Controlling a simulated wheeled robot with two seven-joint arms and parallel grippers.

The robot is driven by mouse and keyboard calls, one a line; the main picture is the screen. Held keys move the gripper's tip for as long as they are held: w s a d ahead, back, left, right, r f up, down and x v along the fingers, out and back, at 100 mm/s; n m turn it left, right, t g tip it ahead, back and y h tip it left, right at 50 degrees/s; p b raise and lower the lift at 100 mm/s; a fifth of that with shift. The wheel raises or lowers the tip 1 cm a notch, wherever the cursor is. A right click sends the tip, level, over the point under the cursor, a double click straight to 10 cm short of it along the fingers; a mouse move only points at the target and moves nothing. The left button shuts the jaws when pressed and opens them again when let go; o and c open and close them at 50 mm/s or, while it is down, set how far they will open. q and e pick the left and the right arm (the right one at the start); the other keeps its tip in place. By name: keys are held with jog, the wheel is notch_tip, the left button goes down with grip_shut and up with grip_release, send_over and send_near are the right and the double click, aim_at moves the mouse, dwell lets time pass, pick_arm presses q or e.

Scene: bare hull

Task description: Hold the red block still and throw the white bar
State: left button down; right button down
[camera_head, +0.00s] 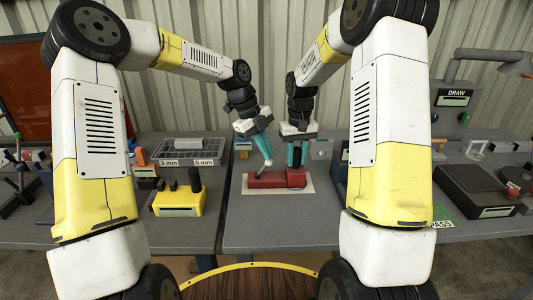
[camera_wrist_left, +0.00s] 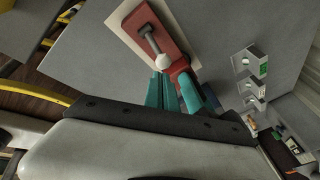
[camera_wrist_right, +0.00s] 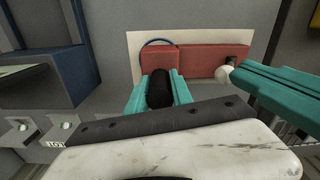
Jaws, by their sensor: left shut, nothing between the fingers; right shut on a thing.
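The red block (camera_head: 268,181) lies on a pale mat on the middle table. A short grey bar with a white ball end (camera_wrist_left: 163,62) rises from it; the white ball also shows in the right wrist view (camera_wrist_right: 222,74). My right gripper (camera_head: 296,163) is shut on a black grip (camera_wrist_right: 160,88) at the block's right end; its teal fingers stand on either side of it. My left gripper (camera_head: 268,158) is shut and empty, with its fingertips close beside the white ball. I cannot tell whether they touch it.
A yellow device (camera_head: 177,203) with black posts and a grey tray (camera_head: 188,150) stand on the left table. A dark box (camera_head: 478,190) and a lamp are on the right. A blue-sided block (camera_wrist_right: 75,40) stands near my right gripper. The table front is clear.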

pick_arm(q)
notch_tip(320, 180, up, 13)
jog(key=s+d, duration=0.1)
jog(key=shift+s+d+f, duration=0.15)
jog(key=shift+s, duration=0.2)
dwell(0.3)
pick_arm(e)
jog(key=c, duration=1.1)
grip_release()
jog(key=shift+o, duration=0.2)
jog(key=shift+r, duration=0.1)
